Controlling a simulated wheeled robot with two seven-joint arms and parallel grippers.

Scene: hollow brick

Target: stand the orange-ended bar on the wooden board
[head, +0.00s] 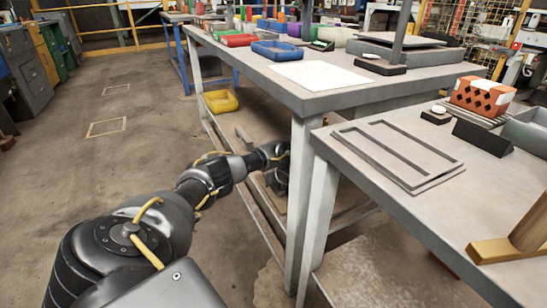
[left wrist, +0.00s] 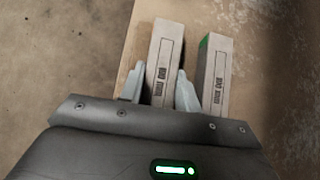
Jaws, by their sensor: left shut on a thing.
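My left arm reaches low beside the benches in the head view, and its dark gripper (head: 277,165) hangs above the lower shelf. In the left wrist view the two fingers of my left gripper (left wrist: 160,88) are shut on a grey bar (left wrist: 167,48) with dark lettering. No orange end shows on this bar; its colour mark is hidden or turned away. A second grey bar (left wrist: 214,72) with a green end stands apart, right of the right finger. A light wooden surface (left wrist: 135,50) shows beneath the bars; I cannot tell whether it is the board. My right gripper is out of view.
The near bench (head: 350,190) carries a flat grey frame (head: 398,157), a hollow orange brick (head: 482,97) and a wooden piece (head: 505,248) at its right edge. Behind it a longer bench holds colored trays and a white sheet (head: 320,75). Bench legs stand close to my left arm.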

